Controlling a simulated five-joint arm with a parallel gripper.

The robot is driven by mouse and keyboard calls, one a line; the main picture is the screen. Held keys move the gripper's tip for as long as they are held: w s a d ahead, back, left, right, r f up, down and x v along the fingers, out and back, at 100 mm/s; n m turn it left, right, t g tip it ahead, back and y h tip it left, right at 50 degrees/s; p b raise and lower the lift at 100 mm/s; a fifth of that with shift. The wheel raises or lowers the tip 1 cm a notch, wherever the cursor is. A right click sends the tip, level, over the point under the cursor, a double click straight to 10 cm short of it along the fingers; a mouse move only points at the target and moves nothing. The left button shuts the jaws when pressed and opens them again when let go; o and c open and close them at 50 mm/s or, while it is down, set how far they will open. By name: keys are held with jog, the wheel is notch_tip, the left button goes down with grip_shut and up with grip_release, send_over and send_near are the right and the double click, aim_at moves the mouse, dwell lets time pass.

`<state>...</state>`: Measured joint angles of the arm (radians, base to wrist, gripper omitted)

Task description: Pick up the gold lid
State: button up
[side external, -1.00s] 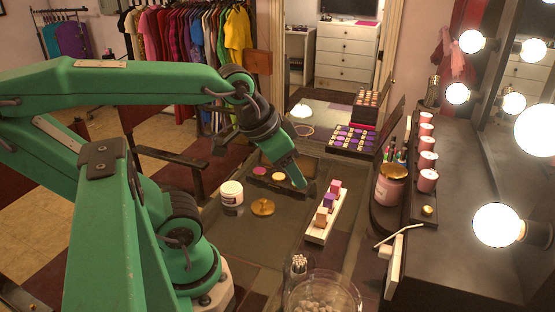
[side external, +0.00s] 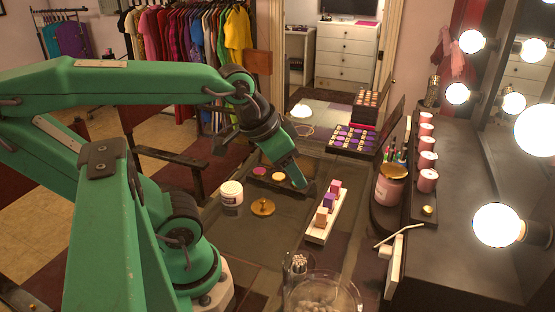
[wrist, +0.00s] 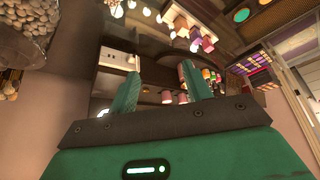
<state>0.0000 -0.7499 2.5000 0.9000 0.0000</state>
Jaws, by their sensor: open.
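The gold lid (side external: 262,207), round with a small knob on top, lies on the dark table in the side external view. It is to the right of and a little nearer than a white jar (side external: 231,192). My gripper (side external: 300,182) is above the table, to the right of and beyond the lid, apart from it. In the wrist view my gripper (wrist: 158,85) has its two green fingers spread, with nothing held between them. I cannot pick out the lid surely in the wrist view.
A white holder (side external: 318,232) with several small blocks stands right of the lid. A pink jar with a gold top (side external: 390,187) is farther right. A glass bowl (side external: 322,294) and a cup of white sticks (side external: 298,264) stand in front. An eyeshadow palette (side external: 352,139) lies behind.

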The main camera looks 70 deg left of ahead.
dwell(0.4)
jog(key=o, duration=0.9)
jog(key=g, duration=0.5)
send_over(264, 200)
jog(key=f, duration=1.6)
jog(key=shift+w+d, duration=0.1)
jog(key=shift+d, duration=0.1)
jog(key=shift+a+f+g, duration=0.25)
jog(key=shift+f+g, duration=0.05)
jog(key=shift+f, duration=0.05)
jog(key=shift+f, duration=1.3)
